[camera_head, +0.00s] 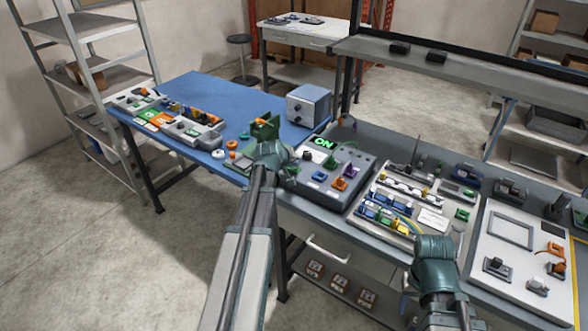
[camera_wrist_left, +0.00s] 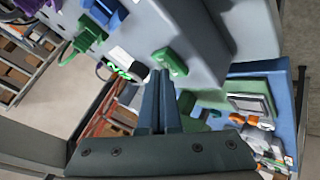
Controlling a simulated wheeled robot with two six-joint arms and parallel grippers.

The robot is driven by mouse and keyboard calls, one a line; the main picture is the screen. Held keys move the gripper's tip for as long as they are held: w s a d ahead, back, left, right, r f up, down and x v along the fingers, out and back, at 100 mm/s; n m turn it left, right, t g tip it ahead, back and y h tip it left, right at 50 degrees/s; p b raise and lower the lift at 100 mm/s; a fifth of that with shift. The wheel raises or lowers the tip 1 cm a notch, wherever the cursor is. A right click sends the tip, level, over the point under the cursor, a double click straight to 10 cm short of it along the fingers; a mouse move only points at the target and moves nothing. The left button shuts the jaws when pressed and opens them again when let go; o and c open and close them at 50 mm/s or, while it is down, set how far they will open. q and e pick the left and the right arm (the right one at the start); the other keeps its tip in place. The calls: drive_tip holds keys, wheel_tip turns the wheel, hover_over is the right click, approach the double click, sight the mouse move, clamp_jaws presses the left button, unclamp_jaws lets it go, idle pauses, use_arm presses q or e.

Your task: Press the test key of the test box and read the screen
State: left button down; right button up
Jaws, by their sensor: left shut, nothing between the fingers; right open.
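The test box (camera_head: 345,150) is a grey box on the bench in the head view, with its sloped face set with coloured plugs. Its screen (camera_head: 323,143) shows green "ON" letters. In the left wrist view the grey box (camera_wrist_left: 185,25) fills the top. A green key-like block (camera_wrist_left: 170,60) on it is just ahead of the fingertips; I cannot tell whether they touch. My left gripper (camera_wrist_left: 160,75) is shut and empty.
A blue table (camera_head: 190,85) to the left holds a tray of parts and a grey-blue box (camera_head: 309,104). A green stand (camera_head: 265,128) is behind my left wrist. Right of the test box are a panel with wiring (camera_head: 405,205) and a white board (camera_head: 510,225). A shelf (camera_head: 460,70) runs behind.

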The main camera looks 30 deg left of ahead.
sight(293, 170)
use_arm(q)
drive_tip(key=shift+f, duration=0.35)
drive_tip(key=shift+r, duration=0.1)
idle(0.5)
drive_tip(key=shift+r+p, duration=0.65)
drive_tip(key=shift+r, duration=0.15)
drive_tip(key=shift+r, duration=0.1)
wheel_tip(293, 170, up, 5)
drive_tip(key=p, duration=0.5)
idle(0.5)
